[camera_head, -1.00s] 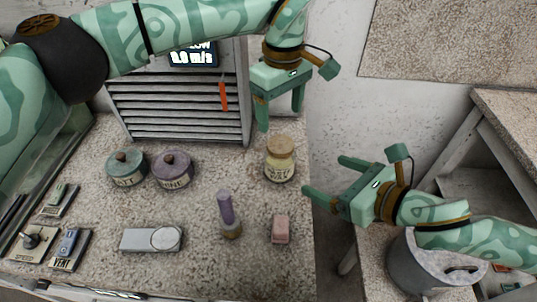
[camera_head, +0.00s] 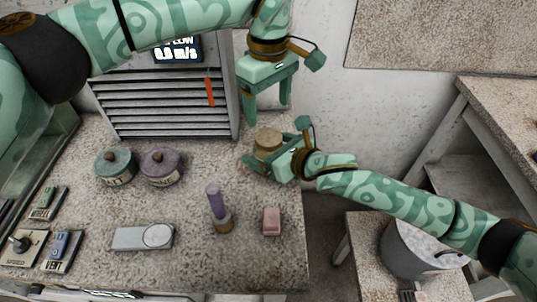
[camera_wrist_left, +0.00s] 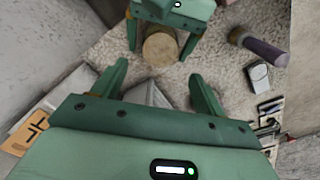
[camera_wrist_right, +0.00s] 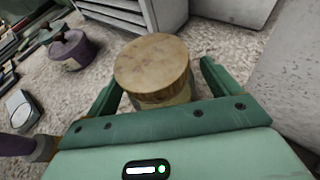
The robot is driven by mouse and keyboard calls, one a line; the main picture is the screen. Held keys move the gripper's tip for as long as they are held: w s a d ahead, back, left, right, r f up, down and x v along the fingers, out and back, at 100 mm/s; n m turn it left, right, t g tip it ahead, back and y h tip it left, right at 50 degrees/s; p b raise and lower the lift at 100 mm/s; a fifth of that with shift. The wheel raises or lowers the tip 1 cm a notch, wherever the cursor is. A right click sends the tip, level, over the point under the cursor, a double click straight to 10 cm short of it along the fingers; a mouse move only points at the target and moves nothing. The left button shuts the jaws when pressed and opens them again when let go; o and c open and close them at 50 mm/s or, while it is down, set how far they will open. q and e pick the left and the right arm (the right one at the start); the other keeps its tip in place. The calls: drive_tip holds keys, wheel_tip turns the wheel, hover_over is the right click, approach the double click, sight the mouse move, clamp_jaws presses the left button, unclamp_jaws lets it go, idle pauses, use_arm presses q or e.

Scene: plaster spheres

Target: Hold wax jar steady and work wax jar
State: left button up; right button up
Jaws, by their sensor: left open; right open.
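The wax jar (camera_head: 268,142) stands upright on the counter, its round tan lid on top and its label hidden in the head view. My right gripper (camera_head: 262,168) is open around the jar, with a finger on either side; the right wrist view shows the jar's lid (camera_wrist_right: 152,65) between the fingers. I cannot tell whether they touch it. My left gripper (camera_head: 266,108) is open and empty, pointing down above and behind the jar. In the left wrist view the lid (camera_wrist_left: 160,47) shows beyond the open fingers, between the right gripper's fingers.
A green pot (camera_head: 115,168) and a purple pot (camera_head: 162,167) stand left of the jar. A vented cabinet (camera_head: 165,105) stands behind. A bucket (camera_head: 415,255) is at right.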

sight(269, 137)
drive_tip(key=c, duration=1.3)
use_arm(q)
drive_tip(key=shift+c, duration=1)
use_arm(e)
drive_tip(key=c, duration=0.6)
use_arm(q)
drive_tip(key=m, duration=0.4)
use_arm(e)
clamp_jaws()
use_arm(q)
drive_tip(key=m, duration=0.4)
drive_tip(key=shift+f+m, duration=0.1)
drive_tip(key=shift+m, duration=0.2)
drive_tip(key=shift+f, duration=0.3)
wheel_tip(269, 137, down, 7)
drive_tip(key=shift+f, duration=0.1)
